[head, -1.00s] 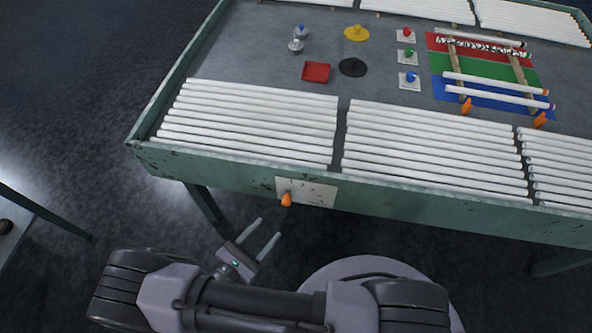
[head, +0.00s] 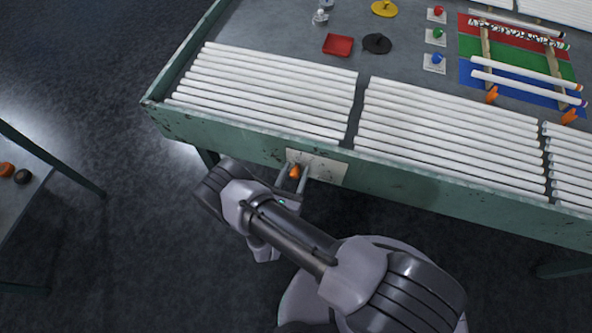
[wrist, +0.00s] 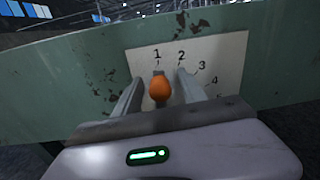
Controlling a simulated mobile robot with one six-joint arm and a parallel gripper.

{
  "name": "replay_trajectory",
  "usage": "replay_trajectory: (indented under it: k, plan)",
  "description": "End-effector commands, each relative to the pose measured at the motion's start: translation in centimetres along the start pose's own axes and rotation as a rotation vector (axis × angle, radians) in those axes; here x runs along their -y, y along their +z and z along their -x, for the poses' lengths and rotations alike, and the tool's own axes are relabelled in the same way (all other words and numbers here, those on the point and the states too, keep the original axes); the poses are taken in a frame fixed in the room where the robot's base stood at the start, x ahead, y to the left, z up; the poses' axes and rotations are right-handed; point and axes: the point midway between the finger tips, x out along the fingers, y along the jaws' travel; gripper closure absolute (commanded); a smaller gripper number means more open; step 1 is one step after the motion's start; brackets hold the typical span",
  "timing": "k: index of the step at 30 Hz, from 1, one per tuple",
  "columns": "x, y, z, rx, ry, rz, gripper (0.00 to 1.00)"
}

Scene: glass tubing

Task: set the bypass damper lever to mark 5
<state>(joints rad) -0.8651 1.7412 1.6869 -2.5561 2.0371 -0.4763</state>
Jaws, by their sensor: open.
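The bypass damper lever has an orange knob (wrist: 160,88) and sits in front of a pale plate (wrist: 228,62) on the table's green front edge. In the wrist view the plate shows marks 1 to 4 in an arc, with 5 partly hidden at the lower right. The lever points up near mark 1. My gripper (wrist: 156,92) is open, with one finger on each side of the knob. I cannot tell whether either finger touches it. In the head view the orange knob (head: 295,171) shows between the fingers of my gripper (head: 292,177).
White glass tubes (head: 262,95) lie in rows on the table just behind the green edge (head: 420,185). A red tray (head: 338,45) and coloured buttons stand further back. A second table (head: 20,205) stands at the left. The floor between the tables is clear.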

Motion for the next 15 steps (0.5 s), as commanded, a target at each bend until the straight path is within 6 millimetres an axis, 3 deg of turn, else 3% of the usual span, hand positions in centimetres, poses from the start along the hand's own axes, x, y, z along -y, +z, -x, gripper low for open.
replay_trajectory:
  k: [10, 15]
  plan:
    - [0.02, 0.04, -0.76, 0.001, 0.000, 0.000, 0.52]
    - [0.01, 0.04, -0.74, 0.001, 0.000, 0.000, 0.83]
